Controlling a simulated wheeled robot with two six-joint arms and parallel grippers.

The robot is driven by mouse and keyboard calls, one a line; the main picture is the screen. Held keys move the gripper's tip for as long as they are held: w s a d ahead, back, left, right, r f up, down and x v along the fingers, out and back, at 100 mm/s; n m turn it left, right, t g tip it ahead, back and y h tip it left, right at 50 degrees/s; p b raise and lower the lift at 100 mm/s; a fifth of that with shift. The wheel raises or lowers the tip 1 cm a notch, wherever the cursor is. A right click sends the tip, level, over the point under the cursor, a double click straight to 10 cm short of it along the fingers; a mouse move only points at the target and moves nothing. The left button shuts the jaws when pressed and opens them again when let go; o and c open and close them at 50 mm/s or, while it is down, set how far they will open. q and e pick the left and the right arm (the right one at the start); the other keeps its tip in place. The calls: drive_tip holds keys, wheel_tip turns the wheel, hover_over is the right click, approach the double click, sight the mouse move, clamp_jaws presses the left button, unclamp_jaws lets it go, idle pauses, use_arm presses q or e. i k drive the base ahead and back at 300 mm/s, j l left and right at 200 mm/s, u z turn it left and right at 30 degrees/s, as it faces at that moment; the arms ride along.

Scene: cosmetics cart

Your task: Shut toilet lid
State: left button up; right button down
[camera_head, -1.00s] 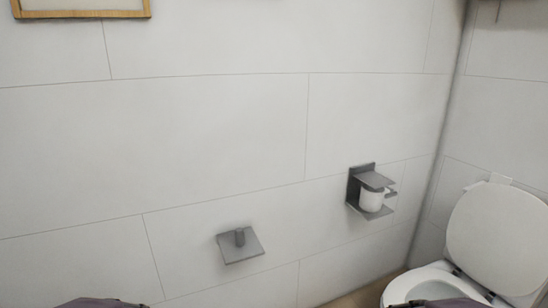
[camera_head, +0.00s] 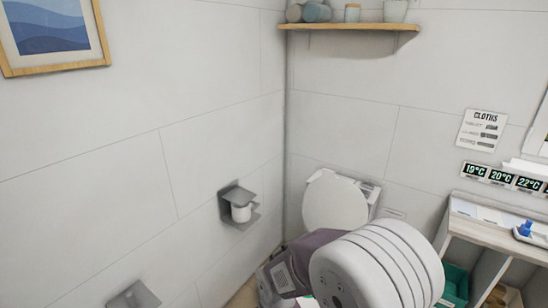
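The white toilet lid (camera_head: 334,204) stands raised against the tank at the back corner, in the middle of the head view. The bowl and seat below it are mostly hidden behind my own arm, whose large pale rounded link and dark purple-grey part fill the lower centre. Neither gripper shows, so I cannot see how far either one is from the lid.
A grey paper holder (camera_head: 238,207) is on the left wall, with a grey wall fitting (camera_head: 134,297) lower down. A wooden shelf (camera_head: 350,27) with jars is above the toilet. A shelf unit (camera_head: 490,228) with a green bin (camera_head: 455,285) stands at right.

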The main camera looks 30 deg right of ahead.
sight(330, 201)
drive_tip(key=z, duration=1.65)
